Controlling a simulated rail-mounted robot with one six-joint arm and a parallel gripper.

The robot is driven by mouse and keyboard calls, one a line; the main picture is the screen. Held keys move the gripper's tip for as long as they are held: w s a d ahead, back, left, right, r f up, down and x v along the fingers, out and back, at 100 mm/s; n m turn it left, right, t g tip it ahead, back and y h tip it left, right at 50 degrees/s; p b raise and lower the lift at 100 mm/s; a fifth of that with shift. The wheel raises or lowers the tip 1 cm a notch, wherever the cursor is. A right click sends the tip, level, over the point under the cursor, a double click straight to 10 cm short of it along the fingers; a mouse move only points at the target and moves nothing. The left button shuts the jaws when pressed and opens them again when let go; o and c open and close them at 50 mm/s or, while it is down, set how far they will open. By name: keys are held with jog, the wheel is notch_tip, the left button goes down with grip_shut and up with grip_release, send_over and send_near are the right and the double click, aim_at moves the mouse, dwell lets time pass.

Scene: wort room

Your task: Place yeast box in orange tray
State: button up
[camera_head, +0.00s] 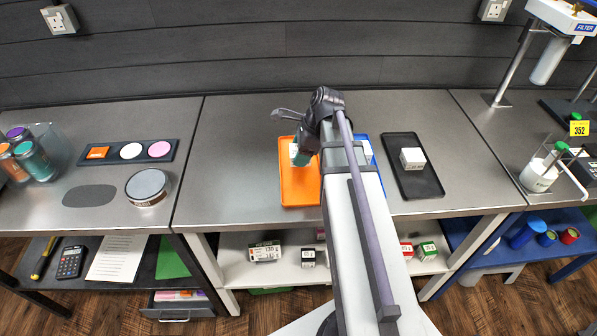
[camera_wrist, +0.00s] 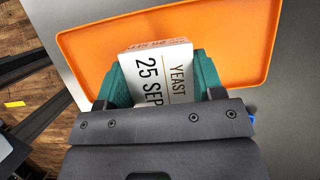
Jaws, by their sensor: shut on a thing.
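The yeast box (camera_wrist: 158,75) is white, with "YEAST" and "25 SEP" printed on it in the wrist view. My gripper (camera_wrist: 162,80) is shut on it, with a green finger on each side. The orange tray (camera_wrist: 230,30) lies beyond and under the box in the wrist view. In the head view, my gripper (camera_head: 300,152) is over the orange tray (camera_head: 300,190), and a bit of the white box (camera_head: 294,150) shows beside the fingers. I cannot tell whether the box touches the tray floor. My arm hides the tray's right side.
A blue tray (camera_head: 377,180) with a white item is partly hidden behind my arm. A black tray (camera_head: 425,188) holds another white box (camera_head: 412,158) to the right. The tabletop left of the orange tray is clear. Small boxes stand on the shelf (camera_head: 230,272) below.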

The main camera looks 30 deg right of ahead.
jog(key=shift+f+b, duration=1.95)
jog(key=shift+f, duration=0.05)
jog(key=o, duration=0.9)
jog(key=shift+r, duration=0.1)
jog(key=shift+o, duration=0.2)
jog(key=shift+r+p, duration=0.35)
jog(key=shift+p, duration=0.1)
jog(key=p+v, duration=1.1)
jog(key=v, duration=0.1)
jog(key=s+a+n+g+h, duration=0.1)
jog(key=s+a+n+h, duration=0.1)
jog(key=a+n, duration=0.8)
jog(key=s+a+f+n+g+h, duration=0.1)
jog(key=s+a+n, duration=0.3)
jog(key=a+n, duration=0.6)
jog(key=n+h, duration=0.1)
jog(key=n, duration=0.2)
jog(key=shift+s+f, duration=0.3)
jog(key=shift+s, duration=0.05)
